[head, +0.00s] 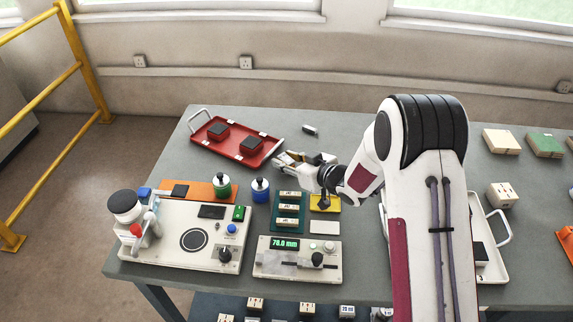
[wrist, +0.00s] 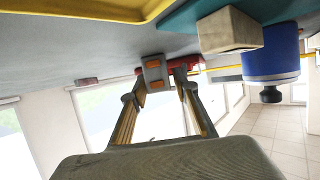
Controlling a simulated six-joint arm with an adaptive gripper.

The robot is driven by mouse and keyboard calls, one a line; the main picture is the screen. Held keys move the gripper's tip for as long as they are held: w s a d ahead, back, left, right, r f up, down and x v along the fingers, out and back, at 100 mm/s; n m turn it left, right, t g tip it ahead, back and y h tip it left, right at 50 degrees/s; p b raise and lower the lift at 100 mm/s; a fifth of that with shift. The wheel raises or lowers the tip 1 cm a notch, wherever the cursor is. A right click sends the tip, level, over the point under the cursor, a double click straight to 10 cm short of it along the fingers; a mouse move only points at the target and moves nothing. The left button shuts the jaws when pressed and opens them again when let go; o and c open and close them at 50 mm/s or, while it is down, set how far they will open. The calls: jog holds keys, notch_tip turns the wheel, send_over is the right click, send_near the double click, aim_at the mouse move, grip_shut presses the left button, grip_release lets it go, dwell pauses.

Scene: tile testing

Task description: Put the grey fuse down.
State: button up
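My gripper (head: 281,163) is low over the table, just right of the red tray's front right corner. In the wrist view, my gripper (wrist: 159,80) has its two fingers on either side of a grey block with orange patches, which I take to be the grey fuse (wrist: 154,70). It looks gripped between the fingertips. In the head view, the fingers hide most of it. I cannot tell whether its underside touches the table.
The red tray (head: 205,141) holds two dark red-based blocks. A small grey cylinder (head: 310,129) lies behind my gripper. A blue bottle (head: 260,190) and a green rack (head: 276,224) stand in front. Bare grey table (head: 340,128) lies behind and right.

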aim_at(286, 159)
grip_shut()
jog(key=shift+r, duration=0.15)
jog(key=shift+r, duration=4.9)
